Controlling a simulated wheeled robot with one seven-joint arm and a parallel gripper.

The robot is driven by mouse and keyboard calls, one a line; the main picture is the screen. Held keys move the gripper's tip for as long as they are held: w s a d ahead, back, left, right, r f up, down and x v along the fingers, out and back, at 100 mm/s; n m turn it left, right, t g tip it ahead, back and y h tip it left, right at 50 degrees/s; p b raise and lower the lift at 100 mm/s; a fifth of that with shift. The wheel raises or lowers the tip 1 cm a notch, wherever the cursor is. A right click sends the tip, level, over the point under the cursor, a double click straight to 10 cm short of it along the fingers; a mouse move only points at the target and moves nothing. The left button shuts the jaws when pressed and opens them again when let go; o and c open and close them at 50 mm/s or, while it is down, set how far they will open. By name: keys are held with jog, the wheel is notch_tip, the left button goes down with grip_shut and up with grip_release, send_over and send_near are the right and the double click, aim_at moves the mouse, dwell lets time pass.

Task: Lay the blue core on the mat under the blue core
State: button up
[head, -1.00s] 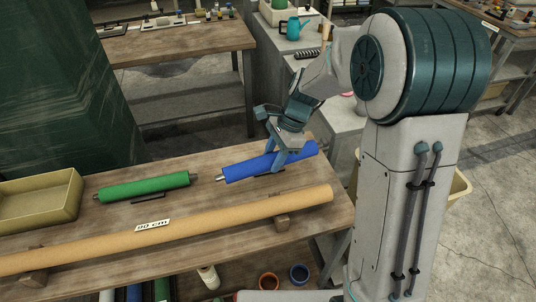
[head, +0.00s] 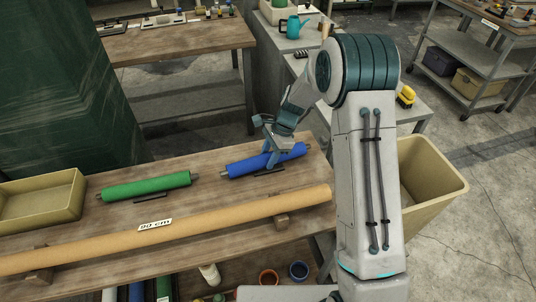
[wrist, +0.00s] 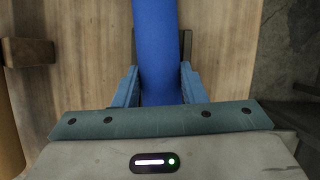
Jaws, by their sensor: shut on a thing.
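The blue core (head: 245,166) lies lengthwise near the right end of the wooden workbench, with a grey spindle end showing at its left. My gripper (head: 272,160) is shut around its middle from above. In the wrist view the core (wrist: 156,40) runs between my two blue fingers (wrist: 158,85). A thin dark mat (head: 270,171) shows just below the core, and its ends show on both sides of the core in the wrist view (wrist: 187,45). I cannot tell whether the core touches the mat or is slightly above it.
A green core (head: 147,185) lies to the left with a dark strip by it. A long tan tube (head: 170,228) spans the bench front on wooden blocks. A beige tray (head: 40,205) is at far left. A beige bin (head: 430,180) stands right of my arm.

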jog(key=shift+f, duration=0.2)
jog(key=o, duration=1.1)
jog(key=shift+r, duration=0.2)
jog(key=b+v, duration=0.1)
jog(key=v, duration=1.1)
jog(key=s+d+r+n+t+h, duration=0.1)
jog(key=s+d+r+n, duration=0.25)
jog(key=s, duration=0.25)
jog(key=s+d+r+n+t+h, duration=0.1)
jog(key=s+d+r+n, duration=0.15)
jog(key=s+r, duration=0.3)
jog(key=s+d+n+t+h, duration=0.1)
jog(key=s+d+n, duration=0.1)
jog(key=s, duration=0.6)
jog(key=s+d+n+t+h, duration=0.1)
jog(key=s+d+n, duration=0.1)
jog(key=s+n, duration=0.3)
jog(key=shift+s+d+f+t, duration=0.4)
jog(key=shift+s+f, duration=0.1)
jog(key=shift+s, duration=1.2)
